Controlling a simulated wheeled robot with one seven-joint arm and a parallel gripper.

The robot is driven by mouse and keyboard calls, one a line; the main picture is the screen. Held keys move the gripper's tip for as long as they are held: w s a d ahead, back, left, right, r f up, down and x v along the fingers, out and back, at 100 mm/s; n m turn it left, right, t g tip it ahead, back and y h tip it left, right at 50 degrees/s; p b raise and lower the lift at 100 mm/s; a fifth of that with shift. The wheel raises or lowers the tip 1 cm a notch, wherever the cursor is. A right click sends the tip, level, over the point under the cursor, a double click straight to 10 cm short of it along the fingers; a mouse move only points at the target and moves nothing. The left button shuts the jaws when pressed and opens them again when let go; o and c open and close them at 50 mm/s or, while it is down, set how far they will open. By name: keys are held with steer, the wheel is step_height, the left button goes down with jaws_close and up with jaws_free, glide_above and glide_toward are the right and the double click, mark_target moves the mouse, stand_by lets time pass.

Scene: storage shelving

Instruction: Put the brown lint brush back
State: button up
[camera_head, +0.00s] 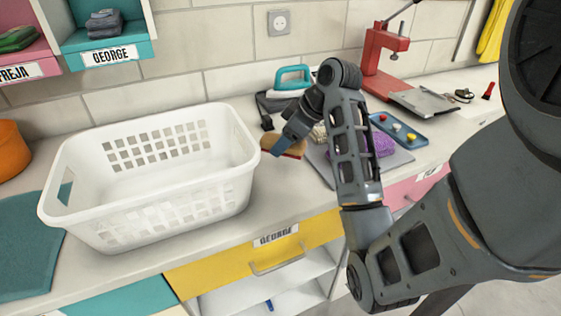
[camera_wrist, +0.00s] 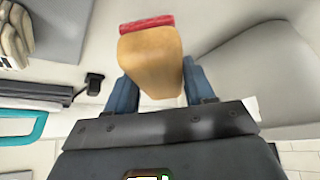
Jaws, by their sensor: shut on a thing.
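The brown lint brush (camera_wrist: 152,62) has a tan wooden back and a red strip along one edge. In the wrist view it sits between the two blue fingers of my gripper (camera_wrist: 153,85), which is shut on it. In the head view the brush (camera_head: 287,143) shows partly behind my gripper (camera_head: 281,150), just right of the white basket, over the counter. I cannot tell whether it touches the counter.
A white laundry basket (camera_head: 150,213) stands close left. A turquoise iron (camera_head: 292,80) is behind. A grey mat (camera_head: 399,160) with purple yarn (camera_head: 376,146) lies right, near a blue tray (camera_head: 410,139) and a red press (camera_head: 385,55). Drawers, including a yellow one (camera_head: 215,268), are below.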

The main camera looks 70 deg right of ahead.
mark_target(302, 144)
steer(key=shift+w+a+f, duration=0.25)
steer(key=shift+w+f, duration=0.05)
steer(key=shift+w, duration=0.05)
steer(key=shift+f, duration=1.9)
steer(key=shift+f, duration=0.1)
steer(key=o, duration=0.9)
steer(key=shift+o, duration=0.2)
steer(key=p+v, duration=0.4)
steer(key=v, duration=0.6)
steer(key=shift+a+r, duration=0.1)
steer(key=shift+r, duration=0.25)
steer(key=shift+p+v, duration=0.85)
steer(key=shift+p, duration=0.2)
steer(key=shift+f, duration=0.1)
